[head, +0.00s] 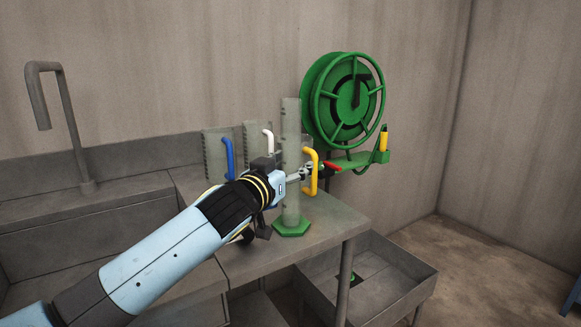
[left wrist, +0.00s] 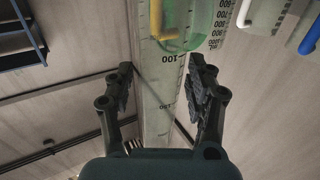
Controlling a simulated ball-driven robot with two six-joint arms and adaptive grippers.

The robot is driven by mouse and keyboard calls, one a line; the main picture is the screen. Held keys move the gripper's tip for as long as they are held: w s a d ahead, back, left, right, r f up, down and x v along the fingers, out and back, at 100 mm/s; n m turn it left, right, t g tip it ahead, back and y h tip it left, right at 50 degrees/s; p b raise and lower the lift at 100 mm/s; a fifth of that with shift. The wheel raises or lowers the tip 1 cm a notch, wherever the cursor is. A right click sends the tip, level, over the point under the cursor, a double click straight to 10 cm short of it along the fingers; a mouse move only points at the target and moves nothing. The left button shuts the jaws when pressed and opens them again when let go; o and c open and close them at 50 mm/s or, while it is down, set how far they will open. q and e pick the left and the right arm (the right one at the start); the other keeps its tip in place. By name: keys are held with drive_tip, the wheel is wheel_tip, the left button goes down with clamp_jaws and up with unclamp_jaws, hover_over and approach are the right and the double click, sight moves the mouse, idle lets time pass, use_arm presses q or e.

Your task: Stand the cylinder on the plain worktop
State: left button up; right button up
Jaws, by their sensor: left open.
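A tall clear graduated cylinder (head: 291,125) with a green six-sided foot (head: 291,228) stands upright near the right end of the grey worktop (head: 325,222). My left gripper (head: 287,178) is at about mid-height of the cylinder and hides part of it. In the left wrist view the cylinder (left wrist: 160,110) with its scale marks lies between the two open fingers (left wrist: 160,85), with a visible gap on each side. I cannot tell whether either finger touches it. My right gripper is not in view.
Clear jugs with a blue handle (head: 229,158), a white handle (head: 268,140) and a yellow handle (head: 311,172) stand close behind. A green hose reel (head: 345,97) hangs at the wall. A grey tap (head: 66,115) is at left, a low tray (head: 385,300) at lower right.

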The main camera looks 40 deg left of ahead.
use_arm(q)
drive_tip(key=s+d+b, duration=0.1)
drive_tip(key=s+b, duration=0.2)
drive_tip(key=s, duration=0.9)
drive_tip(key=shift+d, duration=0.3)
